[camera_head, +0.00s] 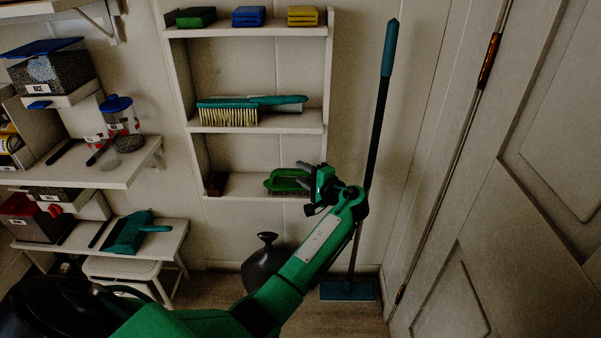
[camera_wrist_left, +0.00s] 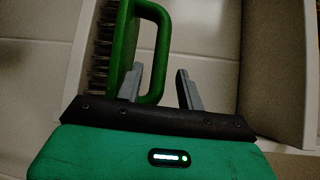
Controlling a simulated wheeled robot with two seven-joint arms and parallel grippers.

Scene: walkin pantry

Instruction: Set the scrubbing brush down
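The green scrubbing brush (camera_head: 287,183) is at the lowest compartment of the white wall shelf (camera_head: 262,189) and looks to rest on its board. Its looped handle and dark bristles show in the left wrist view (camera_wrist_left: 161,45). My left gripper (camera_head: 306,173) is at the right end of the brush. In the left wrist view the fingers (camera_wrist_left: 158,88) are spread. One finger overlaps the loop's opening and the other stands to the right of the handle bar, with a gap between. My right gripper is not in view.
A long-bristled brush (camera_head: 228,114) lies on the middle shelf, and sponges (camera_head: 248,16) sit on top. A broom (camera_head: 378,120) leans at the right beside the door (camera_head: 520,220). The lowest shelf has bare room left of the brush.

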